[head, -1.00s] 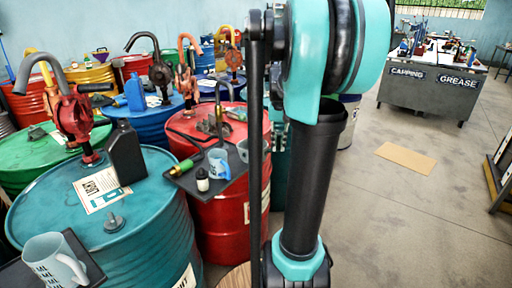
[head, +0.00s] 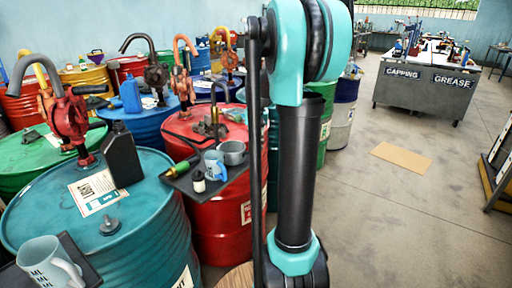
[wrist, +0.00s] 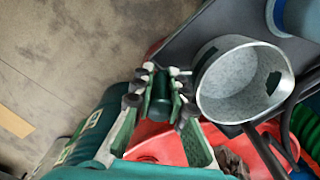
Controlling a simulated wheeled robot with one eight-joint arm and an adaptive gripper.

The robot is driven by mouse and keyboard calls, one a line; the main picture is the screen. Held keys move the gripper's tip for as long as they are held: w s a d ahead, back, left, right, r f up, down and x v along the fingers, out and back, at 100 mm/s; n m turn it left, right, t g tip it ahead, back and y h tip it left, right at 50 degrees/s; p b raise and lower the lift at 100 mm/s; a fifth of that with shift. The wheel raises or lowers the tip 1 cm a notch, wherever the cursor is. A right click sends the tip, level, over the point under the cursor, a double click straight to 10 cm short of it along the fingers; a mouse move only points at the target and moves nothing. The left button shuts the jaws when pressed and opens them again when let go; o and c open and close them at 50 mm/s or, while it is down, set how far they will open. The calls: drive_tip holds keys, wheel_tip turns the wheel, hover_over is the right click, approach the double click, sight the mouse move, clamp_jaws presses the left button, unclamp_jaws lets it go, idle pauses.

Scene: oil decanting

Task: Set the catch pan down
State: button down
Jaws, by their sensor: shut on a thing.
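The grey metal catch pan (head: 232,149) is at the right end of a dark tray (head: 181,180) on the red drum, partly behind my arm in the head view. In the wrist view the pan (wrist: 238,84) looks upright and empty, with a dark patch on its inner wall. My gripper (wrist: 166,72) is shut at the left side of the pan, its fingertips by the rim. The grip point itself is hard to make out. The tray lies under the pan, but I cannot tell whether the pan touches it. My gripper is hidden in the head view.
A light blue mug (head: 214,166) stands close left of the pan. A small dark bottle with a white label (head: 198,182) and a green-and-brass tool (head: 182,166) are also on the tray. A pump (head: 214,122) stands behind on the red drum (head: 222,218). Open floor lies right.

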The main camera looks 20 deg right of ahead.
drive_tip(key=c, duration=1.5)
unclamp_jaws()
drive_tip(key=shift+f, duration=0.15)
